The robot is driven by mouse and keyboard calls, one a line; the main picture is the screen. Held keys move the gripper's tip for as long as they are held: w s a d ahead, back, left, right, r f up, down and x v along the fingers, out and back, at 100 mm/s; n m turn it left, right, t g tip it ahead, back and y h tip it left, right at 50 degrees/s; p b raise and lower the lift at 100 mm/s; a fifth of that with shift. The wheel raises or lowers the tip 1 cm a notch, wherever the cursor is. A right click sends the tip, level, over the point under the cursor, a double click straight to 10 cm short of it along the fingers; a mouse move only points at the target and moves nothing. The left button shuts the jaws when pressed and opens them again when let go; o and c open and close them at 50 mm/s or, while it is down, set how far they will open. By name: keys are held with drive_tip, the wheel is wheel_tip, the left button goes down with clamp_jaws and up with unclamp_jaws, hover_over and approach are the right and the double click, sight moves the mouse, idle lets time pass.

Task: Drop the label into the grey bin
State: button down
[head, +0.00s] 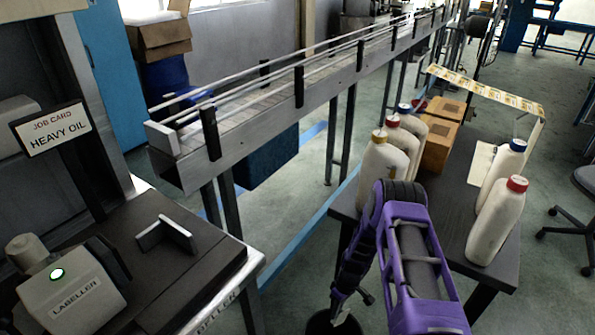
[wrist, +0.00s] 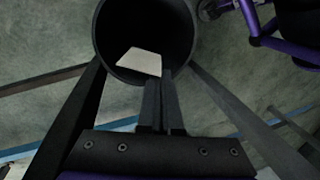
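The round bin (wrist: 103,32) looks very dark in the wrist view, with its open mouth below my gripper. Its dark rim (head: 318,323) also shows at the bottom of the head view, partly cut off by the frame. My gripper (wrist: 161,76) points down at the near side of the bin's mouth, its two fingers close together. A small pale label (wrist: 138,62) shows at the fingertips, sticking out to the left over the bin's opening. The fingers appear shut on its right end.
A conveyor (head: 270,100) runs behind.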

drive_tip(key=shift+b+x, duration=0.3)
drive_tip(key=shift+x, duration=0.6)
drive_tip(key=shift+w+d, duration=0.15)
drive_tip(key=shift+d, duration=0.05)
drive_tip(key=c, duration=1)
unclamp_jaws()
drive_tip(key=v, duration=0.3)
drive_tip(key=s+a+p+v, duration=0.1)
drive_tip(key=v, duration=0.5)
drive_tip(key=shift+s+a+r+p, duration=0.3)
drive_tip(key=shift+r+p, duration=0.1)
drive_tip(key=shift+r, duration=0.15)
drive_tip(key=shift+w, duration=0.1)
